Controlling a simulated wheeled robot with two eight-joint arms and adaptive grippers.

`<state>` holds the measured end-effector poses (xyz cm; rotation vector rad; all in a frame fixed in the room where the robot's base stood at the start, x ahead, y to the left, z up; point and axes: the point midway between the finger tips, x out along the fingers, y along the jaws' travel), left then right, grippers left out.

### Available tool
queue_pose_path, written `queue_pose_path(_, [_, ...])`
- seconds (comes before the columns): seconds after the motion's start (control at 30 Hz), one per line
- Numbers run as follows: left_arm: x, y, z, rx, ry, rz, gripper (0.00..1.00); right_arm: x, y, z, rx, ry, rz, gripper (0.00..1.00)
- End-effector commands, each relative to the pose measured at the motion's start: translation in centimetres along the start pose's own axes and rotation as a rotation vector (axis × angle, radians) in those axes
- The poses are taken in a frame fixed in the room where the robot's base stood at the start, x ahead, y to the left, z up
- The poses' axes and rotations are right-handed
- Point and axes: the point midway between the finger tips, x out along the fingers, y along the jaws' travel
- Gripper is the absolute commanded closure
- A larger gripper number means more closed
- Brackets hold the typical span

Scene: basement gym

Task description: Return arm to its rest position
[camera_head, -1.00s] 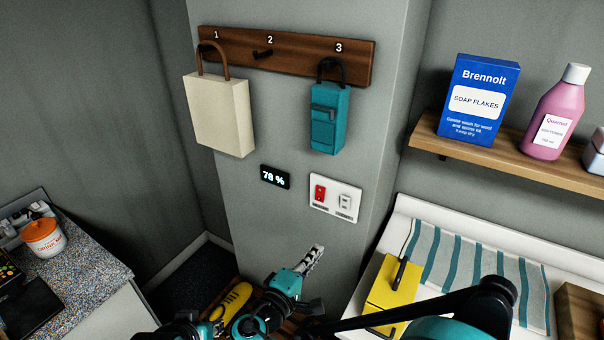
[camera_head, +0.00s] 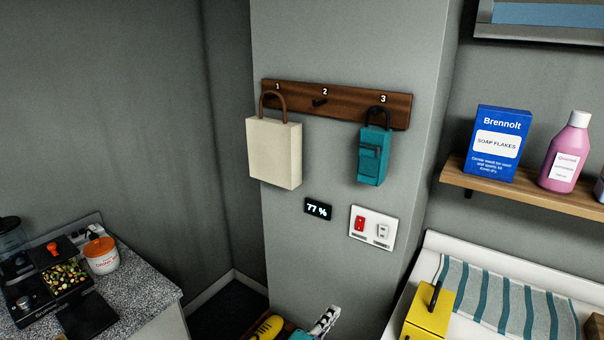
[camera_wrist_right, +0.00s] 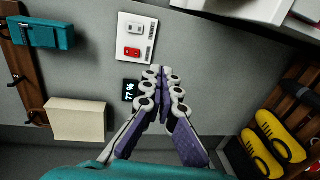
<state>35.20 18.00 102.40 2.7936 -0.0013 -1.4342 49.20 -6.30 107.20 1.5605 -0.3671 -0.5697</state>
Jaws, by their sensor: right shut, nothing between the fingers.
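My right gripper (camera_head: 326,320) shows at the bottom edge of the head view, below the switch plate, with most of its arm out of frame. In the right wrist view its fingers (camera_wrist_right: 160,72) meet at the tips, shut and empty, in front of the grey wall. A cream bag (camera_head: 275,152) hangs on hook 1 and a teal bag (camera_head: 373,157) on hook 3 of the wooden rack (camera_head: 340,103); hook 2 is bare. My left gripper is not in view.
A switch plate (camera_head: 373,228) and a display reading 77 % (camera_head: 317,209) are on the pillar. A shelf (camera_head: 520,186) holds soap flakes (camera_head: 497,143) and a pink bottle (camera_head: 565,152). A yellow box (camera_head: 428,318) stands on the right. Yellow-and-black shoes (camera_wrist_right: 272,140) lie low beside the pillar.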

Motion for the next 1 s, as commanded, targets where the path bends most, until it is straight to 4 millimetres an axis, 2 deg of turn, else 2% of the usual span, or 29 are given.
queue_pose_path(0.37, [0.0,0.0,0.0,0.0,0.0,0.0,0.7,2.2,-1.1,3.8,0.073,-0.045,-0.18,1.0])
queue_pose_path(0.63, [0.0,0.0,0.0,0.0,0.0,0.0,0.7,3.2,-2.9,8.7,0.215,-0.099,-0.408,1.0])
queue_pose_path(0.77, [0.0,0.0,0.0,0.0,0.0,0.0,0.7,2.6,-4.1,11.9,0.357,-0.135,-0.563,1.0])
queue_pose_path(0.9, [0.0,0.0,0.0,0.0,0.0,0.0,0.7,0.4,-5.4,15.3,0.602,-0.176,-0.752,1.0])
queue_pose_path(1.0, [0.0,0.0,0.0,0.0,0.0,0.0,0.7,-1.5,-5.8,16.6,0.787,-0.194,-0.853,1.0])
